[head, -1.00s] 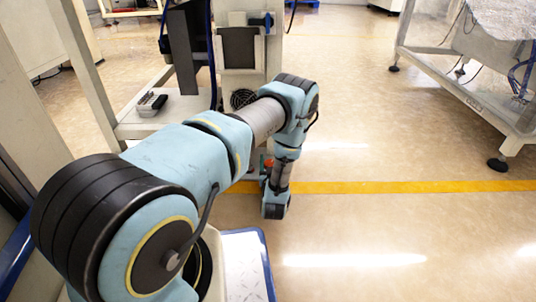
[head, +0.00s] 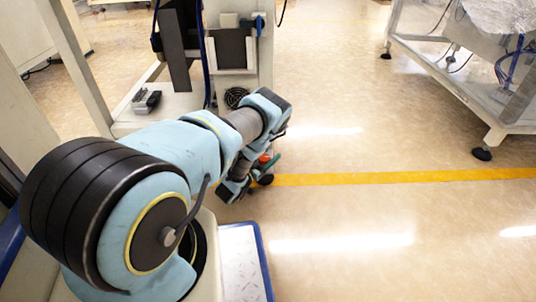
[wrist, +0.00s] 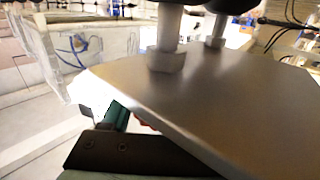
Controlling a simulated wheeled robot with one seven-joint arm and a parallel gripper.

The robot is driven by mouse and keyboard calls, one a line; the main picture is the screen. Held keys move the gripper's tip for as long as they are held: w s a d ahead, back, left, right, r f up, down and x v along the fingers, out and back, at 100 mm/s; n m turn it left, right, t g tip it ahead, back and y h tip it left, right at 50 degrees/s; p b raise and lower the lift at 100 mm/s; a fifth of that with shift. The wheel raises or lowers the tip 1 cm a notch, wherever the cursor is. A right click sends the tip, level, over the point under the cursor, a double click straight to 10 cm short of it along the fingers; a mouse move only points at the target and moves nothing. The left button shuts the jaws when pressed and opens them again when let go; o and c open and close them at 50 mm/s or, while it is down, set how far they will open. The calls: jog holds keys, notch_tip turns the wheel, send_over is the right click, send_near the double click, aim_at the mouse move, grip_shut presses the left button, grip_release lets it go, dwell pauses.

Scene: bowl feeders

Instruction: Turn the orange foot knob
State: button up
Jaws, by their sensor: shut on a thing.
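The orange foot knob (head: 265,157) shows as a small orange patch at the machine's lower right corner in the head view. My gripper (head: 270,161) is at it, with a teal finger beside the orange, and is shut on it. My own wrist hides much of the grip. In the wrist view, a teal finger (wrist: 118,116) shows at the lower left. A sliver of orange (wrist: 145,126) shows beside it, under the edge of a grey metal plate that hides the rest of the knob.
The grey metal plate (wrist: 215,85) with bolts fills much of the wrist view, close to my gripper. The machine's frame (head: 235,80) stands behind my arm. Another white-framed machine (head: 440,75) stands at the right. The floor (head: 380,220) between is clear, crossed by a yellow line (head: 400,177).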

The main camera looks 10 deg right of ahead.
aim_at(260, 162)
jog(key=shift+d+g, duration=0.1)
jog(key=shift+g, duration=0.2)
jog(key=o, duration=1.1)
jog(key=p+v, duration=0.4)
jog(key=v, duration=0.5)
jog(key=shift+r, duration=0.1)
jog(key=shift+p+v, duration=0.8)
jog(key=shift+v, duration=0.15)
jog(key=shift+f, duration=0.25)
